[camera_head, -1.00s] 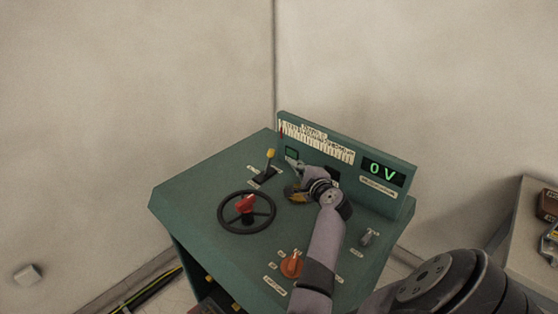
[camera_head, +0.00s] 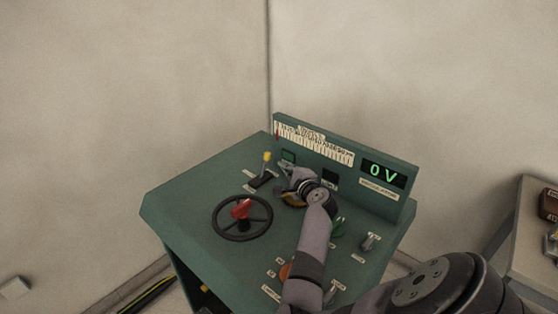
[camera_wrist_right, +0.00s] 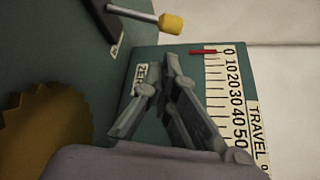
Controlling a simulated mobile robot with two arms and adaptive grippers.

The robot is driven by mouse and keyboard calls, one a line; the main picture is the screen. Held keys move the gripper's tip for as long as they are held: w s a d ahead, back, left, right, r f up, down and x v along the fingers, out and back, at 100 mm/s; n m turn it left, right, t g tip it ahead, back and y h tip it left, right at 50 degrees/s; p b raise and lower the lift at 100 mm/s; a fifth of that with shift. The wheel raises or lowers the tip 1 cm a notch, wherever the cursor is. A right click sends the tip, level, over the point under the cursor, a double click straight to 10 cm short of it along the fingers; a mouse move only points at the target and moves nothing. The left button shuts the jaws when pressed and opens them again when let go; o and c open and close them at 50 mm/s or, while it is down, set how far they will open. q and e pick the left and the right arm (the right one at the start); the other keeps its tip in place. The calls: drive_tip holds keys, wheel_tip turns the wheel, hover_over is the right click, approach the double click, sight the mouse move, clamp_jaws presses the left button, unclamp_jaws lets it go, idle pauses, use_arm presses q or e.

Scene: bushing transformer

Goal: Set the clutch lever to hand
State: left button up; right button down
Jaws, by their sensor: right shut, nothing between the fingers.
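The clutch lever, a metal rod with a yellow knob (camera_head: 266,157), stands up from a black slotted plate (camera_head: 262,180) on the green control desk (camera_head: 190,190). In the right wrist view its yellow knob (camera_wrist_right: 172,24) and rod show at the top, beyond the fingertips and apart from them. My right gripper (camera_head: 282,170) is just right of the lever, low over the desk. In the wrist view its fingers (camera_wrist_right: 172,65) meet at the tips with nothing between them. The writing by the lever is too small to read. My left gripper is out of view.
A black handwheel with a red centre (camera_head: 242,210) is in front of the lever. The upright back panel carries a travel scale (camera_head: 315,143) and a 0 V display (camera_head: 384,173). An ochre toothed disc (camera_wrist_right: 45,130) lies beside the gripper. A grey switch (camera_head: 369,242) stands at right.

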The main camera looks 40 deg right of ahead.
sight(269, 157)
drive_tip(key=shift+x, duration=3.2)
drive_tip(key=shift+a, duration=0.2)
drive_tip(key=shift+a+r+n+t+b, duration=0.25)
drive_tip(key=shift+n+t+b, duration=0.1)
drive_tip(key=shift+n, duration=0.25)
drive_tip(key=shift+s+a+r, duration=0.1)
drive_tip(key=shift+a+r, duration=0.2)
drive_tip(key=shift+a, duration=0.05)
drive_tip(key=shift+s+a+r+p, duration=0.1)
drive_tip(key=shift+a+r+p, duration=0.2)
drive_tip(key=shift+a+p, duration=0.25)
drive_tip(key=shift+a+r+p, duration=0.25)
drive_tip(key=shift+a+p, duration=0.15)
drive_tip(key=shift+a, duration=0.2)
drive_tip(key=shift+a+r+p, duration=0.1)
drive_tip(key=shift+a+p, duration=0.35)
drive_tip(key=shift+a, duration=0.35)
drive_tip(key=shift+s+a+p, duration=0.1)
drive_tip(key=shift+a+p, duration=0.2)
drive_tip(key=shift+a, duration=0.4)
drive_tip(key=shift+s+a, duration=0.1)
drive_tip(key=shift+s, duration=0.05)
